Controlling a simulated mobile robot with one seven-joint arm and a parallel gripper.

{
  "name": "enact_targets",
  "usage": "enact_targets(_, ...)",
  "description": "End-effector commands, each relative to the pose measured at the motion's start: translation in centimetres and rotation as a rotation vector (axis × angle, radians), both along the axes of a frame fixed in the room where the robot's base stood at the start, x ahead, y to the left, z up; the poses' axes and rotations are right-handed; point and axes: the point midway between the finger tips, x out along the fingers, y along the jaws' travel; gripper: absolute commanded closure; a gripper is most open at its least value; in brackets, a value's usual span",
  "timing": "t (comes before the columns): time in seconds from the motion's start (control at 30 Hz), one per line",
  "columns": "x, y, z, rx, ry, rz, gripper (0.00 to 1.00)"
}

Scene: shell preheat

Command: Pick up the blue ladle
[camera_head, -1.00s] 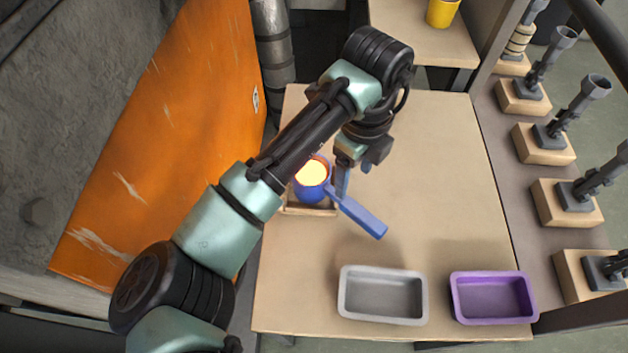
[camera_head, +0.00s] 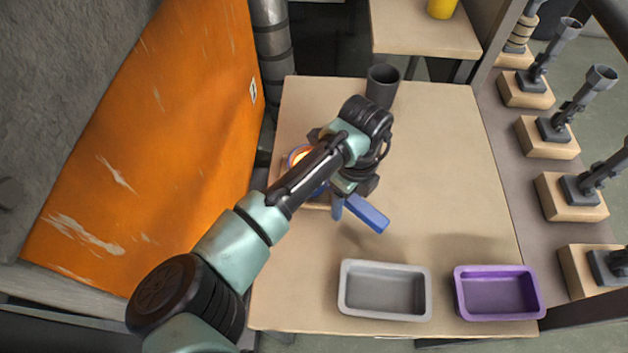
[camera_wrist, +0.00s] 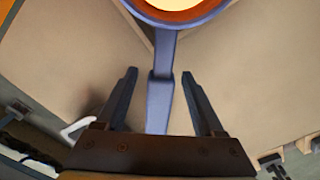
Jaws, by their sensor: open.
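The blue ladle (camera_head: 367,214) is on the left part of the table, its handle pointing to the lower right. Its bowl holds glowing orange contents and is mostly hidden behind my arm in the head view. In the wrist view the ladle handle (camera_wrist: 160,95) runs down from the bowl at the top edge, between the two fingers. My gripper (camera_wrist: 160,85) is open, with one finger on each side of the handle and a gap on both sides. In the head view my gripper (camera_head: 346,207) is over the handle; one blue-grey finger shows beside it.
A grey tray (camera_head: 385,313) and a purple tray (camera_head: 498,312) stand at the table's front. A dark cup (camera_head: 382,87) stands at the back. An orange panel (camera_head: 150,160) rises on the left.

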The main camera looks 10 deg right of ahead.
Motion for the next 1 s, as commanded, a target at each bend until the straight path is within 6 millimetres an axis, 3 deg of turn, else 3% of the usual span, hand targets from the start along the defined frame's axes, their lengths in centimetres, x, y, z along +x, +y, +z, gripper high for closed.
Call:
enact_targets(0.23,-0.01,-0.01,-0.11,0.0,0.0,0.0,0.32)
enact_targets(0.6,-0.01,-0.01,-0.08,0.0,0.0,0.0,0.98)
enact_targets(1.0,0.08,0.01,0.08,-0.001,-0.003,0.001,1.0)
